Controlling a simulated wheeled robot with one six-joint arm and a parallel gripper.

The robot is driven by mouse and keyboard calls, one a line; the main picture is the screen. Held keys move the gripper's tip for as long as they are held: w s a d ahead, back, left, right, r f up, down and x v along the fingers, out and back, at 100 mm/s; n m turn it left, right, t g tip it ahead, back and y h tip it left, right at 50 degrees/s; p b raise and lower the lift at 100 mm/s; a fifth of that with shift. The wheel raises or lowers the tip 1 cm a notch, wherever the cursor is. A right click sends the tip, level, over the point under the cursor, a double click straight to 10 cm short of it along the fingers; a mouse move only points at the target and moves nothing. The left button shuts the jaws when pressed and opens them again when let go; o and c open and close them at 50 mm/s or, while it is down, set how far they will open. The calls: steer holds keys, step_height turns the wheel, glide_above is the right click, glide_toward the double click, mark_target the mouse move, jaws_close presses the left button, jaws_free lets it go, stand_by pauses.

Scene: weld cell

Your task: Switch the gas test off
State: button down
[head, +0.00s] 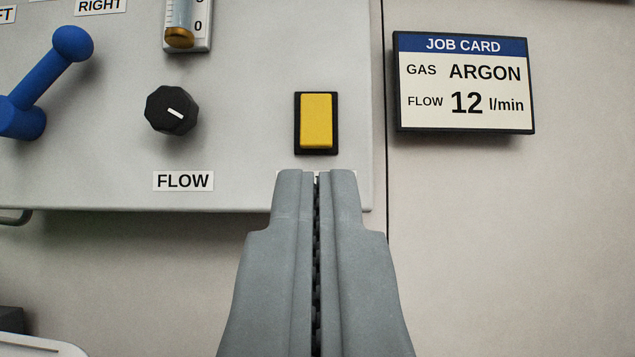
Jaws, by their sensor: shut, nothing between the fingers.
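A yellow rocker switch (316,120) in a black frame sits on the light grey panel (240,60), near its lower right corner. My gripper (316,175) is shut and empty. In the picture its fingertips lie just below the switch, and a gap shows between them and the black frame. The fingers cover most of a small white label under the switch, so its text is hidden. I cannot tell how far the fingertips are from the panel in depth, nor which way the switch is rocked.
Left of the switch is a black FLOW knob (172,110). A blue lever (48,80) is at far left. A flow tube (183,25) at the top shows its float near 0. A job card (463,83) reading argon, 12 l/min hangs at right. The wall below the card is bare.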

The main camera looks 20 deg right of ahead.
mark_target(316, 127)
steer(key=x, duration=0.3)
steer(key=f+x, duration=0.1)
steer(key=x, duration=0.2)
steer(key=w+x, duration=0.1)
steer(key=x, duration=0.3)
steer(key=shift+d+f, duration=0.15)
steer(key=shift+f, duration=0.05)
steer(key=shift+w+d, duration=0.2)
steer(key=shift+w, duration=0.55)
steer(key=shift+f, duration=0.1)
steer(key=shift+w+d+f, duration=0.1)
steer(key=shift+w, duration=0.15)
